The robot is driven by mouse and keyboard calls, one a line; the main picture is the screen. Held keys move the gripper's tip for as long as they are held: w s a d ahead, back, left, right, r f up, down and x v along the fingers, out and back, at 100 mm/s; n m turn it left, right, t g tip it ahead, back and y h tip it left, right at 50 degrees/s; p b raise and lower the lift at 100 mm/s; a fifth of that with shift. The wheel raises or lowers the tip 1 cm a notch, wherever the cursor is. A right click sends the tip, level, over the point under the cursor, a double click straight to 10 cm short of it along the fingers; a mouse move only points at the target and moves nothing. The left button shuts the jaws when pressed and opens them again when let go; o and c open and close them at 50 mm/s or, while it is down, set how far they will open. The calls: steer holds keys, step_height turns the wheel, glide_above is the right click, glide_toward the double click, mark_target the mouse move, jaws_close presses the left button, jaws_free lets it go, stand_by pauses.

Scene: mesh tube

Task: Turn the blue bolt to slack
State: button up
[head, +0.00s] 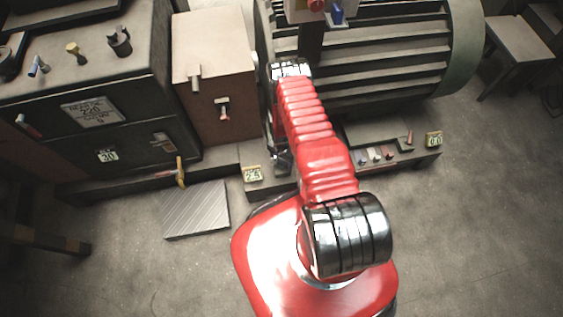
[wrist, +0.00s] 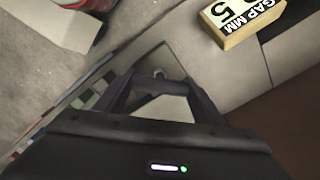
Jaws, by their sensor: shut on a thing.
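A small blue piece (head: 337,15), which may be the blue bolt, shows at the top of the head view beside a red knob, on a bracket in front of the ribbed drum. My gripper (wrist: 160,76) points down and is shut on a small grey piece (wrist: 158,72), mostly hidden between the fingers. I cannot tell what this piece is. In the head view my gripper (head: 279,158) is low by the bench's front ledge, left of my red arm and well below the blue piece.
A yellow-edged gap block (wrist: 238,18) lies near my gripper; it also shows in the head view (head: 252,174). Several small coloured pieces (head: 374,154) lie right of my arm. A ribbed drum (head: 400,50) and brown box (head: 213,75) stand behind.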

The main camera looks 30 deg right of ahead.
steer(key=shift+n, duration=0.4)
steer(key=n, duration=0.4)
steer(key=shift+w, duration=0.1)
steer(key=shift+n, duration=2)
steer(key=o, duration=1.1)
steer(key=shift+c, duration=0.2)
steer(key=shift+r, duration=0.1)
